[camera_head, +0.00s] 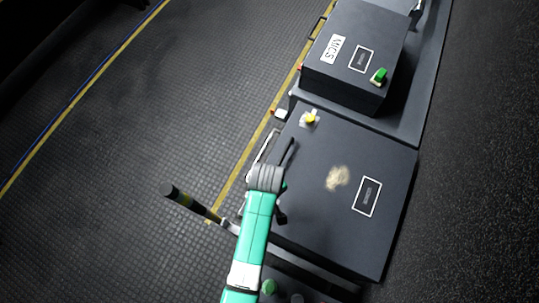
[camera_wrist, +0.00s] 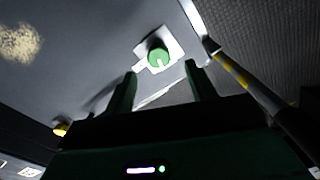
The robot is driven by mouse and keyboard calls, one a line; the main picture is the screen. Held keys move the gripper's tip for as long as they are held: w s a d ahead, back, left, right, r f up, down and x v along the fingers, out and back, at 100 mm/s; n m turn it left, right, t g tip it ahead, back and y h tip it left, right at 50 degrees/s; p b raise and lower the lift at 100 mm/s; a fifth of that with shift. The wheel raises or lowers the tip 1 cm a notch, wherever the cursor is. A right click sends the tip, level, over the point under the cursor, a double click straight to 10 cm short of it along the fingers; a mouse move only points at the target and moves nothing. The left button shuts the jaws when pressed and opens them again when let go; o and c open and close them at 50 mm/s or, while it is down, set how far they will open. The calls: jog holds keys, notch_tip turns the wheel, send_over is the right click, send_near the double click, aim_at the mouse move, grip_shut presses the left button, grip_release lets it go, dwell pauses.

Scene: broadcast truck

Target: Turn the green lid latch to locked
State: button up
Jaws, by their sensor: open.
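The green lid latch (camera_wrist: 158,55) is a round knob with a pale mark, on a white plate (camera_wrist: 176,46) near the edge of the large dark case's lid (camera_wrist: 95,45). My gripper (camera_wrist: 162,84) is open in the wrist view, its two dark fingers apart with the latch just beyond and between their tips. Nothing is between the fingers, and no contact shows. In the head view my arm largely hides this latch on the large case lid (camera_head: 330,140).
A yellow latch (camera_head: 310,118) and a pale worn patch (camera_head: 337,178) are on the same lid. A smaller case marked MICS (camera_head: 350,35) stands behind with its own green latch (camera_head: 380,75). A dark and yellow post (camera_head: 190,202) stands left of the case. The floor (camera_head: 130,130) further left is clear.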

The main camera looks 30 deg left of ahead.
notch_tip(320, 180, down, 6)
jog(key=shift+w+f+b, duration=0.1)
jog(key=shift+b, duration=0.3)
jog(key=shift+c, duration=0.3)
jog(key=c, duration=0.9)
